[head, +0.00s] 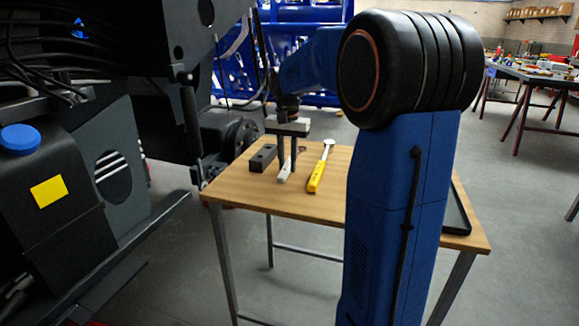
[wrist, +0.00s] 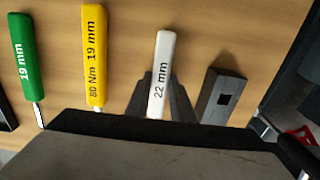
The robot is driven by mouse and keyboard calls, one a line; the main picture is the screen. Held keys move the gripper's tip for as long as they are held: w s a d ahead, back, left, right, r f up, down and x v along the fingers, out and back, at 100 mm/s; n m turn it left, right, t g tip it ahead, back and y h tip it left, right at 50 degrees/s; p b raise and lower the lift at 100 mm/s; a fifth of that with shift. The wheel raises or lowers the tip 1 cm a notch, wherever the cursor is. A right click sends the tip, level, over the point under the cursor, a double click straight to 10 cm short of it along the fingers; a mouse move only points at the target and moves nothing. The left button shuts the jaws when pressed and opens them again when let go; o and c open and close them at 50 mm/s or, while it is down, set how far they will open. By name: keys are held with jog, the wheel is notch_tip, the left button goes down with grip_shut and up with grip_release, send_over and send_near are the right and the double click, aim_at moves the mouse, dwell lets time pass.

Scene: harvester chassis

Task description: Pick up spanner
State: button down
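A white-handled spanner marked 22 mm (wrist: 160,75) lies on the wooden table in the wrist view. Its white handle also shows in the head view (head: 285,172), partly behind a finger. My gripper (head: 288,179) points down over it, with its fingers apart. In the wrist view my gripper (wrist: 160,80) has one finger on each side of the white handle; I cannot tell whether they touch it. A yellow-handled tool marked 80 Nm 19 mm (wrist: 95,55) lies to the left, also in the head view (head: 317,177). A green-handled one marked 19 mm (wrist: 25,60) lies farther left.
A dark block with a square hole (wrist: 220,97) lies right of the white handle, close to one finger; it also shows in the head view (head: 263,158). The wooden table (head: 235,188) stands beside the dark harvester chassis (head: 90,200). My arm hides the table's right part.

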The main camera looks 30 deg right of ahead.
jog(key=shift+r, duration=0.1)
notch_tip(320, 180, up, 10)
dwell(0.7)
jog(key=c, duration=2.3)
grip_release()
grip_shut()
